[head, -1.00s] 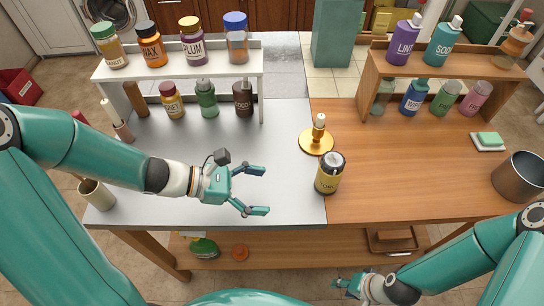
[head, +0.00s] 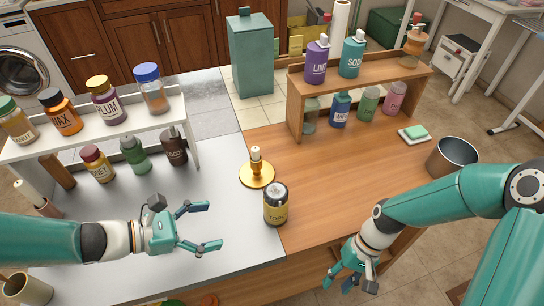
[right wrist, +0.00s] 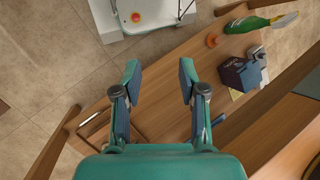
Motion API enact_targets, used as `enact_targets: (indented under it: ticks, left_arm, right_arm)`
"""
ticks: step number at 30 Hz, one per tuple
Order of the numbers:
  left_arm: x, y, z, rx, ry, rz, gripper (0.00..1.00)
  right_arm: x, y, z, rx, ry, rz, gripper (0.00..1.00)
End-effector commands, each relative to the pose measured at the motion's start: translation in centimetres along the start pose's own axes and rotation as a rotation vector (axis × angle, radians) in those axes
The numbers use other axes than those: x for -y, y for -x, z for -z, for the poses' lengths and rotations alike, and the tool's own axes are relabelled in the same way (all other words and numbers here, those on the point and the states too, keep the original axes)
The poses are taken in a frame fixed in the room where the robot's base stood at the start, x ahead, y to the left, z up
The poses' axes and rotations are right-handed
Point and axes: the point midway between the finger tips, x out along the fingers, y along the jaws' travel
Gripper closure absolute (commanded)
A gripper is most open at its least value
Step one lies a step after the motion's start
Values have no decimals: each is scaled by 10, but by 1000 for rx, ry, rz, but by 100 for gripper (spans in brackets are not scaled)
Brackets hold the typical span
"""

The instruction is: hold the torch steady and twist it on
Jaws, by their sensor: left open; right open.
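The torch (head: 275,205), a short dark cylinder with a yellow label and pale top, stands upright at the seam between the grey and wooden worktops. My left gripper (head: 214,226) is open and empty, to the left of the torch, its fingers pointing towards it with a gap between. My right gripper (head: 341,279) is in front of the worktop's front edge, right of and nearer than the torch. In the right wrist view it (right wrist: 160,75) is open and empty above the lower shelf. The torch does not show in that view.
A brass candlestick (head: 257,174) stands just behind the torch. A white rack (head: 95,126) with several jars is at left, a wooden rack (head: 297,103) with bottles at the back right. The wood between is clear.

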Motion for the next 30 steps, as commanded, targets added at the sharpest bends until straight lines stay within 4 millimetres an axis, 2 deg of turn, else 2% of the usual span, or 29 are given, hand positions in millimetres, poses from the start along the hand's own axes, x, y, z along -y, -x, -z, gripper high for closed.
enact_targets:
  ticks: [1, 7, 9, 11, 14, 18, 21, 24, 27, 30]
  left_arm:
    - [0, 0, 0, 0, 0, 0, 11]
    - [0, 0, 0, 0, -1, 0, 11]
    - [0, 0, 0, 0, -1, 1, 11]
    - [0, 0, 0, 0, -1, 1, 11]
    - [0, 0, 0, 0, -1, 1, 11]
    - [0, -1, 0, 0, -1, 1, 11]
    - [0, -1, 0, 0, -1, 1, 11]
    - [0, -1, 0, 0, -1, 1, 11]
    - [0, -1, 0, 0, -1, 1, 11]
    - [0, -2, 0, 0, -1, 2, 11]
  right_arm:
    - [3, 21, 1, 12, 8, -8, 58]
    - [10, 89, -15, 95, 29, -45, 58]
    - [18, 115, -17, 108, 55, -72, 58]
    - [36, 133, -7, 87, 116, -118, 58]
    - [75, 157, 12, 24, 224, -196, 58]
    - [140, 193, 27, -81, 367, -295, 58]
    - [184, 216, 26, -153, 450, -350, 58]
    - [218, 232, 20, -210, 510, -387, 58]
    - [241, 243, 13, -250, 548, -409, 58]
    - [253, 249, 9, -272, 568, -422, 58]
